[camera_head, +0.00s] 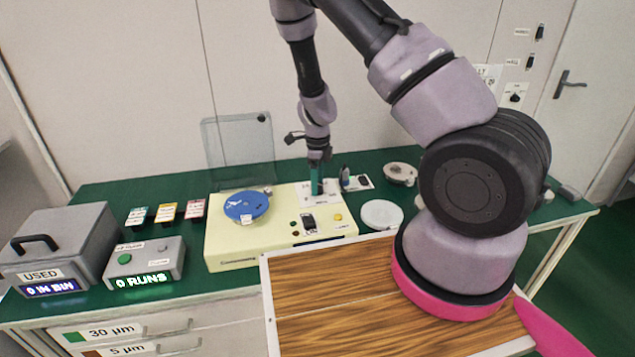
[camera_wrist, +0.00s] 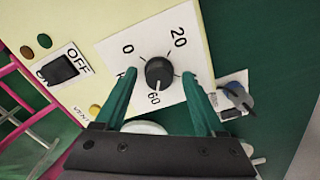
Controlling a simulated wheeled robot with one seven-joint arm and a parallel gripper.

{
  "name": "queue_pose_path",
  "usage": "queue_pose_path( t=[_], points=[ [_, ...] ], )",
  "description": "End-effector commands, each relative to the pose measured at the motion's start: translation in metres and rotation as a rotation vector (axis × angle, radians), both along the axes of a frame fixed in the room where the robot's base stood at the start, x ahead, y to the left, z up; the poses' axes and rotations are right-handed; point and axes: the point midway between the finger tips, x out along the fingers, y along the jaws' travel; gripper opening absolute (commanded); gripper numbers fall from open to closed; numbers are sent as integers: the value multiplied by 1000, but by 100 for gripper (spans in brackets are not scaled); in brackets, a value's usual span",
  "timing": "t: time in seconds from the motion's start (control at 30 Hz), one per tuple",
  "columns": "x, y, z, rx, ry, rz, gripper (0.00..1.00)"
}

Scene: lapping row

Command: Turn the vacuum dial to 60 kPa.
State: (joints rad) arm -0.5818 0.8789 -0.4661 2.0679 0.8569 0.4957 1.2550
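The vacuum dial (camera_wrist: 159,73) is a round black knob on a white plate (camera_wrist: 113,54) marked 0, 20 and 60. A short white line on the knob points down in the wrist view, towards 60. Lettering at the plate's left is partly hidden by a finger. My gripper (camera_wrist: 160,76) is open, its two teal fingers on either side of the knob with gaps between them and it. In the head view my gripper (camera_head: 317,178) points down over the white plate (camera_head: 305,193) on the cream machine, and its fingers hide the knob.
The cream machine (camera_head: 232,247) also carries a blue disc (camera_head: 246,205) and an OFF-marked black switch (camera_wrist: 59,68). A small device (camera_wrist: 236,94) lies close to the right finger. A wooden board (camera_head: 335,290) is in front; a clear panel (camera_head: 238,150) stands behind.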

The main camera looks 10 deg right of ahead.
Motion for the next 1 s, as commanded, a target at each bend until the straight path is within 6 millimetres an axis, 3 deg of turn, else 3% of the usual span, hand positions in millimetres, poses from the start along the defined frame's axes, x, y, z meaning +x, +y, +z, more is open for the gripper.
queue_pose_path(
  t=[0.37,0.8,1.0],
  points=[
    [0,1,8,1,0,2,70],
    [0,1,89,2,-1,2,70],
    [-1,1,106,0,1,1,70]
  ],
)
